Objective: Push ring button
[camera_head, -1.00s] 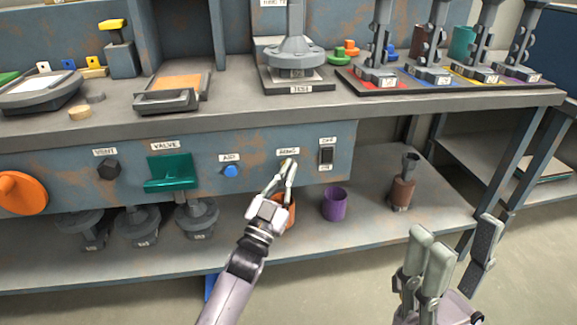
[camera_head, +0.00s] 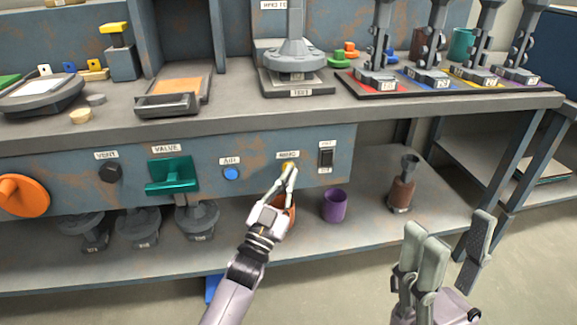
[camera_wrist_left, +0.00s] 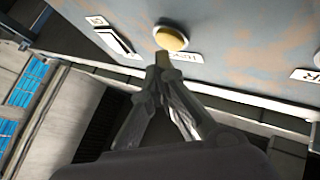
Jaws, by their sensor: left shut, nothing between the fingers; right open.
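The yellow ring button (camera_head: 287,166) sits on the front panel under a small white label, partly covered by my left gripper in the head view. In the left wrist view the button (camera_wrist_left: 171,38) is a round yellow cap in a pale collar. My left gripper (camera_head: 291,170) is shut and empty, its fingertips just in front of and below the button. In the left wrist view the fingertips (camera_wrist_left: 163,60) lie just under the cap; I cannot tell whether they touch it. My right gripper (camera_head: 450,235) is open and empty, low at the right, away from the panel.
A black switch (camera_head: 326,159) is right of the button, a blue button (camera_head: 231,173) and green valve handle (camera_head: 172,175) left. An orange cup (camera_head: 291,211) and purple cup (camera_head: 334,205) stand on the lower shelf. The bench top (camera_head: 230,110) overhangs the panel.

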